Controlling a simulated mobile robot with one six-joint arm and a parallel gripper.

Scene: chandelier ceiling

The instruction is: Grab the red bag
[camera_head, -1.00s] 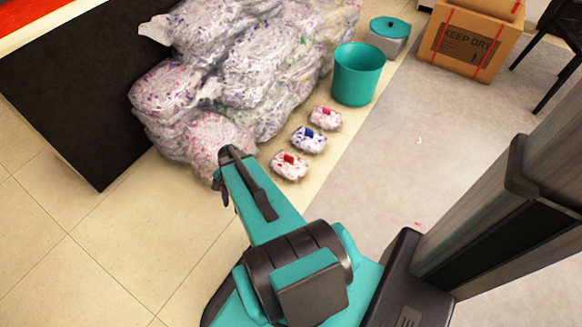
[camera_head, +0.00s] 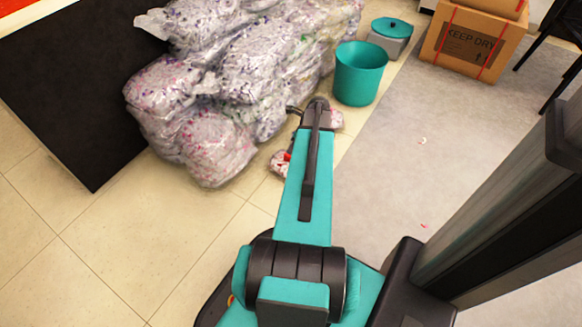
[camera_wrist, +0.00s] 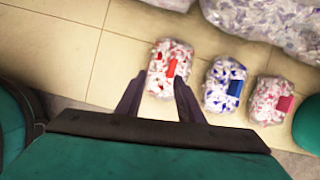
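The red bag (camera_wrist: 168,70), a small clear bag of red and white shreds with a red label, lies on the tiled floor. In the head view the red bag (camera_head: 279,163) is partly covered by my arm. In the wrist view my gripper (camera_wrist: 160,82) is open and empty, its two dark fingers spread with the red bag just ahead, between and beyond the tips. I cannot tell the height gap. The blue-labelled bag (camera_wrist: 222,86) lies right of it, hidden by my arm in the head view. The pink-labelled bag (camera_wrist: 271,101) is farther right.
Large clear bags of shreds (camera_head: 215,150) are piled left of the small bags. A teal bin (camera_head: 360,75), a grey container with a teal lid (camera_head: 391,38) and a cardboard box (camera_head: 470,42) stand beyond. The grey floor at right is mostly clear.

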